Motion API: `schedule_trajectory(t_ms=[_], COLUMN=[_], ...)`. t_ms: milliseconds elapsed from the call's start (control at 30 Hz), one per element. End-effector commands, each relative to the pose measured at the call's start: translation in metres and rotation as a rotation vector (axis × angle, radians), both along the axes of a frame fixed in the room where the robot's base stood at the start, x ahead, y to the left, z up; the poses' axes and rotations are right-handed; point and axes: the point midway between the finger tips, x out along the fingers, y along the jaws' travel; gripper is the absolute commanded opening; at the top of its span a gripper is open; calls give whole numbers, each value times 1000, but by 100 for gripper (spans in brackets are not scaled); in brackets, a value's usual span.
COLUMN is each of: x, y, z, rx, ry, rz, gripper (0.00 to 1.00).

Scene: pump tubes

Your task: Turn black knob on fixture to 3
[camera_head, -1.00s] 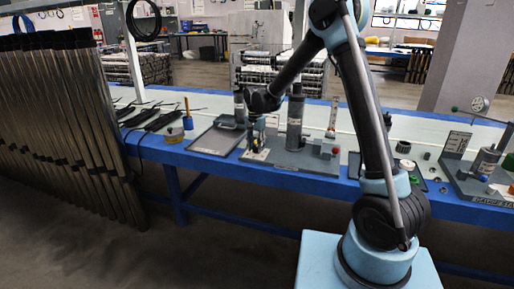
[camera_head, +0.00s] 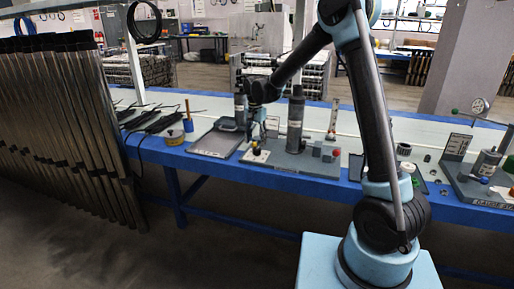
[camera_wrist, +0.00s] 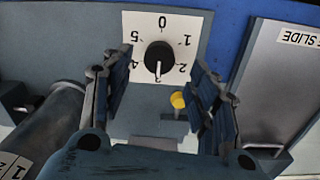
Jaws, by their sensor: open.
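The black knob (camera_wrist: 158,57) sits on a white dial plate (camera_wrist: 193,24) marked 0 to 5. Its white pointer line points down in the wrist view, at the partly covered 3. My gripper (camera_wrist: 155,80) is open, with one finger left of the knob and one right, both apart from it and nearer the camera. In the head view my gripper (camera_head: 258,130) is above the left end of the grey fixture (camera_head: 312,164), over the white dial plate (camera_head: 256,157). The knob is small and hard to make out there.
A yellow button (camera_wrist: 178,100) is just below the dial in the wrist view. A dark grey cylinder (camera_head: 295,122) stands on the fixture, right of my gripper. A grey tray (camera_head: 214,143) lies to the left. A red knob (camera_head: 336,152) is at the fixture's right.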

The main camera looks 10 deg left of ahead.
Motion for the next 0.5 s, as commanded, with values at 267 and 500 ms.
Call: schedule_trajectory(t_ms=[267,500], x=[1,1], y=[1,2], z=[49,68], rx=[0,0], ry=[0,0], rz=[0,0], gripper=[54,54])
